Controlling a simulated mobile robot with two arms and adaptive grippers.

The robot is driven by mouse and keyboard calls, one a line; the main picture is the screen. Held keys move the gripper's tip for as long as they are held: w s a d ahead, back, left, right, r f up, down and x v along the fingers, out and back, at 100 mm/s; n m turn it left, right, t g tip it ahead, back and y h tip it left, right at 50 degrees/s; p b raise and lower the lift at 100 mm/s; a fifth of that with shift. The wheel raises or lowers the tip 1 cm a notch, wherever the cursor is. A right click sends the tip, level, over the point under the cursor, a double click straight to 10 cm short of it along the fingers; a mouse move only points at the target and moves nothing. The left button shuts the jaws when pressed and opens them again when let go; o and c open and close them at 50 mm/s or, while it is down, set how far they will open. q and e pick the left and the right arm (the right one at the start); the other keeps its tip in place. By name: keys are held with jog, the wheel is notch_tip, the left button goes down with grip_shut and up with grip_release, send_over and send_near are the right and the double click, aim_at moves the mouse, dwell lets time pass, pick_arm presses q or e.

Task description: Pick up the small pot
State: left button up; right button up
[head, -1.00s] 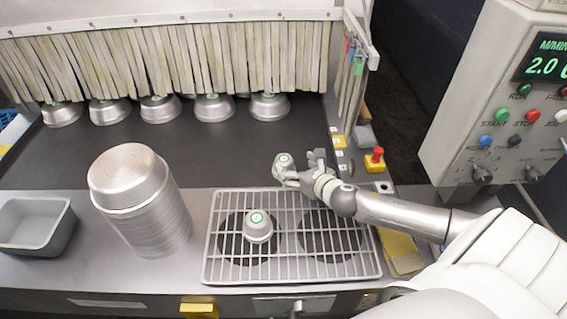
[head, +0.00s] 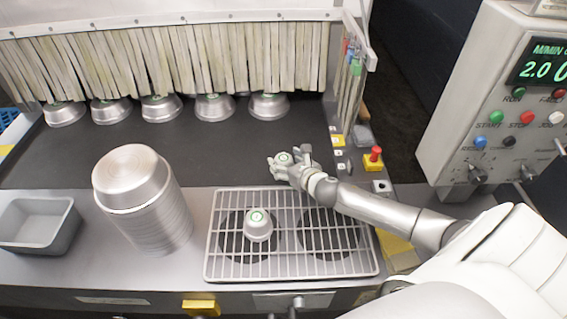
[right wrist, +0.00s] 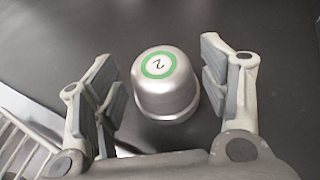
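A small silver pot (head: 284,158) with a green ring on top is upside down on the dark belt, just behind the wire rack. The right wrist view shows this pot (right wrist: 166,88) with a "2" in its ring. My right gripper (head: 288,161) is at the pot, with its fingers spread on either side of it. In the right wrist view a gap shows between the pot and each finger, so the gripper is open. A second small silver pot (head: 258,226) with a green ring sits on the rack. My left gripper is not in view.
The wire rack (head: 292,276) lies in front of the belt (head: 215,155). A tall stack of silver pans (head: 150,215) and a grey tray (head: 38,240) stand left. Several pots line the strip curtain (head: 190,60). A red button (head: 376,153) and control panel (head: 490,110) are right.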

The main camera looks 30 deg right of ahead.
jog(key=c, duration=0.6)
jog(key=shift+c, duration=0.2)
jog(key=shift+r, duration=0.15)
